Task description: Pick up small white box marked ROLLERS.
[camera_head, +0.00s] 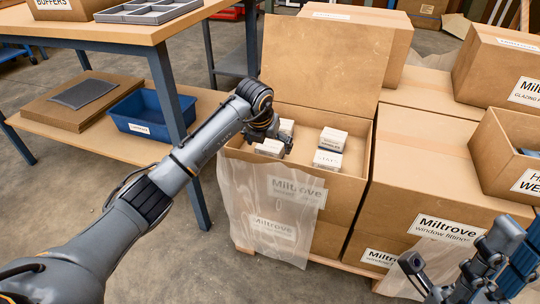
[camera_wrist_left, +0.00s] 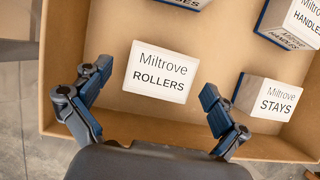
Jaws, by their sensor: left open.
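The small white box marked ROLLERS (camera_wrist_left: 161,72) lies label up in the open carton, with clear space on its left and right in the left wrist view. In the head view it appears to be the front-left white box (camera_head: 270,148), partly under my left gripper (camera_head: 268,132). My left gripper (camera_wrist_left: 155,105) is open, its fingers on either side and just short of the box's near edge, with nothing between them. My right gripper (camera_head: 440,275) is at the lower right of the head view, away from the box; its jaw opening is unclear.
The open carton (camera_head: 350,190) also holds boxes marked STAYS (camera_wrist_left: 267,97) and HANDLES (camera_wrist_left: 292,22). Its raised flap (camera_head: 325,65) stands behind, and a clear plastic sheet (camera_head: 270,210) hangs in front. Stacked cartons (camera_head: 430,160) stand right; a workbench (camera_head: 110,32) with a blue bin (camera_head: 150,112) stands left.

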